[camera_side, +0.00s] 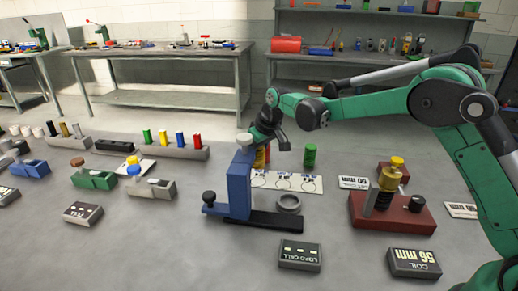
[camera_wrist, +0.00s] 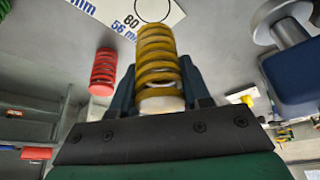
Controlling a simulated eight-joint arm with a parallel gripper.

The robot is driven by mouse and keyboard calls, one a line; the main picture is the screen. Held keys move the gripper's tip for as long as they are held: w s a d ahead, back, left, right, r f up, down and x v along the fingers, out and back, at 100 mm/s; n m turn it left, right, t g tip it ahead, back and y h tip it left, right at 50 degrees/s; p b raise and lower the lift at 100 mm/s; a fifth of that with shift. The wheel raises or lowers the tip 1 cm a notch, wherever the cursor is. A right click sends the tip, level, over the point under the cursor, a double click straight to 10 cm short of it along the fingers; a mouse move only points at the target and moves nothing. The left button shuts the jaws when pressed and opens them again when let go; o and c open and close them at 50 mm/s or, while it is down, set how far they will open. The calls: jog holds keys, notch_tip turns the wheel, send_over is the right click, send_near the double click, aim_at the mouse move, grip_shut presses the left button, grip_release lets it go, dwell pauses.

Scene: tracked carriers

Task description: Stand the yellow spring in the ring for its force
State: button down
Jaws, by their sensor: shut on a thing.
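My gripper (camera_wrist: 160,85) is shut on the yellow spring (camera_wrist: 160,55), which lies between its two fingers in the wrist view. The white card (camera_side: 315,184) has several rings. A red spring (camera_wrist: 103,72) and a green spring (camera_side: 310,156) stand near it.
The blue press (camera_side: 239,185) stands close in front of my gripper. A red block (camera_side: 390,215) with a gold cylinder is at right. Load cell (camera_side: 300,255) and coil "56 mm" (camera_side: 414,263) displays lie in front.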

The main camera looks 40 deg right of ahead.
aim_at(256, 168)
jog(key=shift+f, duration=2.35)
jog(key=shift+f, duration=0.15)
jog(key=shift+c, duration=2.1)
grip_release()
